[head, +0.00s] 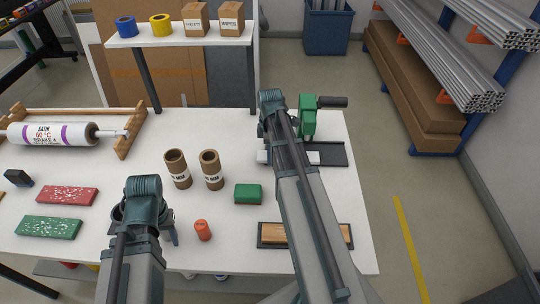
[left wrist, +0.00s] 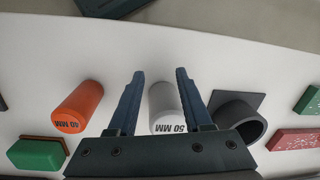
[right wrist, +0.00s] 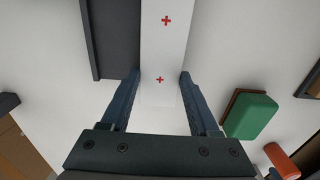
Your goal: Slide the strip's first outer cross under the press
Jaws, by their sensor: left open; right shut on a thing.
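The white strip (right wrist: 163,45) shows two red crosses in the right wrist view, one between my fingertips and one further out at the top. My right gripper (right wrist: 160,76) is shut on the strip's sides. A dark plate (right wrist: 112,40) lies alongside the strip. In the head view the green press (head: 308,118) with its black handle stands at the table's back right, and my right arm hides much of the strip (head: 268,157). Which cross is under the press cannot be told. My left gripper (left wrist: 160,73) is open around a white 50 MM cylinder (left wrist: 164,104).
An orange 40 MM cylinder (head: 203,230), a green block (head: 248,194) and two cardboard tubes (head: 178,169) stand between the arms. A framed wooden plate (head: 346,236) lies under my right arm. Red (head: 67,195) and green (head: 48,227) speckled blocks lie at left.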

